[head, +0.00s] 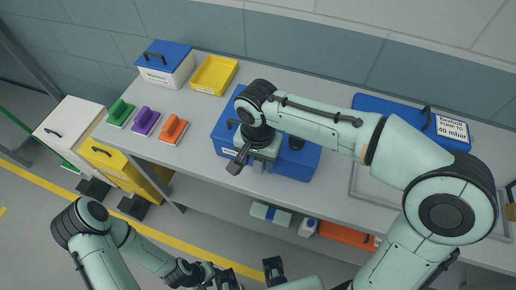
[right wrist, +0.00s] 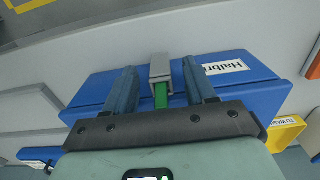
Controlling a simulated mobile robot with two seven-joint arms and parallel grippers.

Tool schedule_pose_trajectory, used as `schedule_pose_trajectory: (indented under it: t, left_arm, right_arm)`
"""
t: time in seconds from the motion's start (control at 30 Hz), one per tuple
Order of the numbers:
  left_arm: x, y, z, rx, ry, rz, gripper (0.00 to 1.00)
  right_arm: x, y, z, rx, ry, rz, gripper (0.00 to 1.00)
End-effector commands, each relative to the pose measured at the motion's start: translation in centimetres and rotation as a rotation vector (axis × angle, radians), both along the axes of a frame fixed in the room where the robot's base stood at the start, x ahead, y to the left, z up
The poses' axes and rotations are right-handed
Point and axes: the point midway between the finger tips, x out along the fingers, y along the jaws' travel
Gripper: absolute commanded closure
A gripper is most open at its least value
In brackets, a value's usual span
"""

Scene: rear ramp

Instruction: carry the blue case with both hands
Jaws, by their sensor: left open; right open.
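The blue case (head: 292,165) sits on the grey bench near its front edge, partly hidden under my right arm. It has a white label on its front, and dark parts show at its left and right ends. My right gripper (head: 243,160) is open over the case's left part. In the right wrist view the blue case (right wrist: 245,88) lies beyond the open fingers, which stand on either side of a grey bracket with a green strip (right wrist: 160,92); I cannot tell whether they touch it. My left gripper (head: 248,272) is open and empty, low in front of the bench, apart from the case.
A white box with blue lid (head: 165,66), a yellow tray (head: 214,75) and green, purple and orange handled blocks (head: 146,122) stand left on the bench. Another blue case (head: 385,108) with a pump label lies right. Lower-shelf items include an orange case (head: 345,235).

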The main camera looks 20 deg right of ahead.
Motion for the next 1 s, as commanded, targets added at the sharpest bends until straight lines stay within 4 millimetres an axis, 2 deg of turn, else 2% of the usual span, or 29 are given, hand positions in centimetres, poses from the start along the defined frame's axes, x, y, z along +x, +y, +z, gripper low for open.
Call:
schedule_pose_trajectory:
  t: [0.1, 0.2, 0.57, 0.73, 1.0]
  left_arm:
    - [-0.1, 0.0, -0.2, 0.0, 0.001, 0.0, 0.57]
    - [-0.1, 0.0, -0.3, 0.0, 0.001, 0.0, 0.57]
    - [-0.1, 0.0, -0.3, 0.0, 0.001, 0.0, 0.57]
    - [-0.1, 0.0, -0.3, 0.0, 0.001, 0.0, 0.57]
    - [-0.1, 0.0, -0.3, 0.0, 0.001, 0.0, 0.57]
  right_arm:
    - [0.0, 0.0, -1.4, -0.002, 0.001, 0.0, 0.45]
    - [0.0, 0.0, -2.0, -0.001, -0.001, 0.0, 0.45]
    - [0.0, 0.0, -2.3, -0.001, -0.001, 0.0, 0.45]
    - [0.0, 0.0, -2.3, -0.001, -0.001, 0.0, 1.0]
    - [0.0, 0.0, -2.2, -0.001, -0.001, 0.0, 1.0]
